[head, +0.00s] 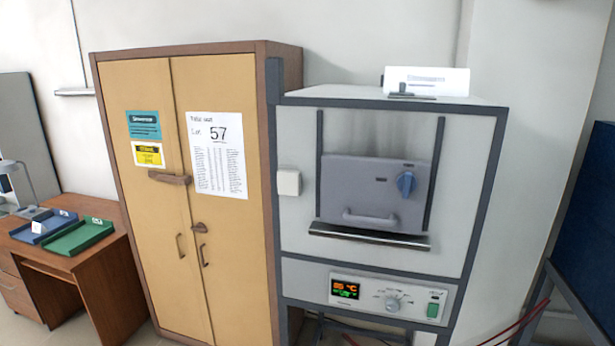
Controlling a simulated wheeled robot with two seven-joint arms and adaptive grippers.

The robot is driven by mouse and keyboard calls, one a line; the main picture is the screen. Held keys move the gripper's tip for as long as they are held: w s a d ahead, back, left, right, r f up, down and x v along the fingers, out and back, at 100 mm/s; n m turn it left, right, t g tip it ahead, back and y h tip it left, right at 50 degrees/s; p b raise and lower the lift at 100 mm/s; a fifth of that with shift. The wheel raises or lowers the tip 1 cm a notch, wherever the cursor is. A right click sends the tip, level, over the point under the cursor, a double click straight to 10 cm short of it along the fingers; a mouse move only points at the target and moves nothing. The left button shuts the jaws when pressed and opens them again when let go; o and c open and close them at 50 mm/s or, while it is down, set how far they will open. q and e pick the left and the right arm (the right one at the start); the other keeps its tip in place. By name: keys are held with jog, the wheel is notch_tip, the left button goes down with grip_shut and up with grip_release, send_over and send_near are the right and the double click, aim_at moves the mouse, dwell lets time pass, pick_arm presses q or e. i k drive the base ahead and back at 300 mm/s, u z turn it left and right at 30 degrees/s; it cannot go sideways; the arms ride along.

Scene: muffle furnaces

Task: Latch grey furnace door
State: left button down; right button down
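The grey furnace (290,230) stands right of centre in the head view, in a dark frame. Its grey door (345,185) sits low between two dark vertical rails, just above a metal ledge (370,237), and looks lowered over the opening. A blue latch knob (405,184) is at the door's right side, its grip roughly upright. A grey bar handle (370,218) crosses the lower part of the door. I cannot tell whether the latch is engaged. Neither of my grippers is in view, and nothing touches the door.
A control panel (370,297) with a lit display is below the door. A tall wooden cabinet (230,250) stands directly left of the furnace. A desk (100,262) with trays is far left. A dark blue panel (590,220) is at the right. The space before the furnace looks clear.

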aim_at(406, 183)
jog(key=z, duration=0.05)
jog(key=k, duration=1)
jog(key=u, duration=0.7)
jog(key=i, duration=1.6)
jog(key=z, duration=0.75)
